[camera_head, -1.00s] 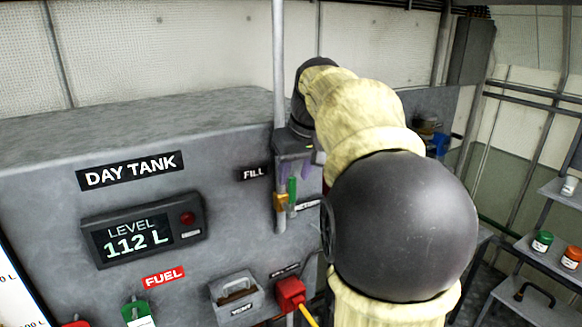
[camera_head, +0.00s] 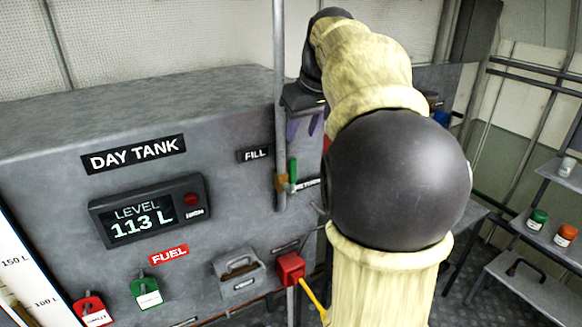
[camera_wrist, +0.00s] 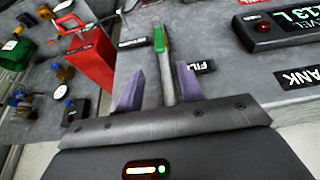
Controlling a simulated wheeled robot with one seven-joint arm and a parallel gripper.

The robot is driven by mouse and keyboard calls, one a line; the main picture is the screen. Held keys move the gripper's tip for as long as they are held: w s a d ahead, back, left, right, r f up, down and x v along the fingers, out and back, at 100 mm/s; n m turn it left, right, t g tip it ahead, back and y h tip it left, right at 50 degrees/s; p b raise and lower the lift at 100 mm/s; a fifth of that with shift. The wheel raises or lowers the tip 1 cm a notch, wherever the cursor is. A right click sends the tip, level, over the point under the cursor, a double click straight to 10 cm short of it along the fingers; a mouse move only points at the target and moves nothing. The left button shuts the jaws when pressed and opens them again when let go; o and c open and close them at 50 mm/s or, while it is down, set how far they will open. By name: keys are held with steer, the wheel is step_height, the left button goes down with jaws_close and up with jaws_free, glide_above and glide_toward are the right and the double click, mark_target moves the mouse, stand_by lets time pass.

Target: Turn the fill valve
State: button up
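The fill valve sits on a vertical pipe on the grey day tank's front, beside the FILL label (camera_head: 255,154). Its brass body (camera_head: 281,184) and upright green handle (camera_head: 293,171) show in the head view. The green handle also shows in the wrist view (camera_wrist: 159,40), beyond the fingertips and roughly in line with the gap between them. My gripper (camera_head: 304,133) points down above the handle, its two purple fingers apart and empty. In the wrist view my gripper (camera_wrist: 160,70) is open, with the grey pipe between the fingers in the picture.
The level display (camera_head: 145,209) reads 113 L. A red block with a yellow handle (camera_head: 290,268) and a grey holder (camera_head: 239,273) sit lower on the tank. Shelves with small jars (camera_head: 537,219) stand at right. My arm hides part of the tank's right side.

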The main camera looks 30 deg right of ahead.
mark_target(294, 161)
steer(key=p+x, duration=0.2)
steer(key=x, duration=1)
steer(key=shift+w+f+p, duration=0.2)
steer(key=shift+f+p, duration=0.1)
steer(key=shift+f, duration=0.3)
jaws_close()
